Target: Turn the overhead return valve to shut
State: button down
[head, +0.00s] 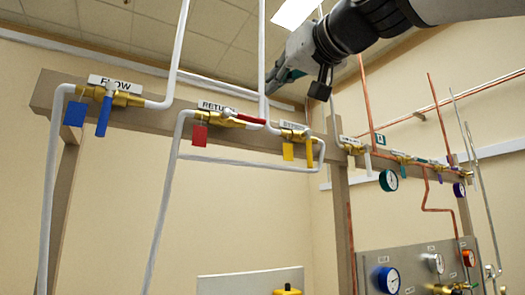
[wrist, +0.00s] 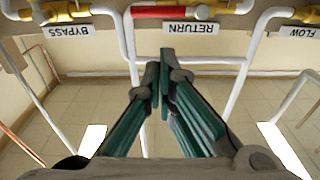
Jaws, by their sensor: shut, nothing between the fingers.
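The return valve (head: 225,118) is a brass valve on a white pipe, with a RETURN label and a red tag (head: 200,136) below it. Its red lever (head: 250,119) lies along the pipe, pointing right in the head view. In the wrist view the red lever (wrist: 174,12) runs sideways at the top edge, by the RETURN label (wrist: 190,28). My gripper (wrist: 160,68) has its green-padded fingers together and empty, apart from the lever. In the head view my gripper (head: 273,86) is above and slightly right of the lever, near a vertical white pipe.
The flow valve (head: 122,97) with blue lever and tag is left; the bypass valve (head: 295,134) with yellow lever hanging down is right. A vertical white pipe (head: 262,50) rises close beside my gripper. Gauges and copper pipes (head: 435,200) occupy the right.

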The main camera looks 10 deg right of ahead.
notch_tip(320, 180, up, 2)
jog(key=r+p, duration=0.2)
jog(key=p, duration=0.1)
send_over(245, 118)
jog(key=d, duration=0.3)
jog(key=shift+t, duration=0.3)
jog(key=shift+s+f, duration=0.15)
jog(key=shift+f, duration=0.95)
jog(key=shift+s+f, duration=0.1)
jog(key=shift+f, duration=1)
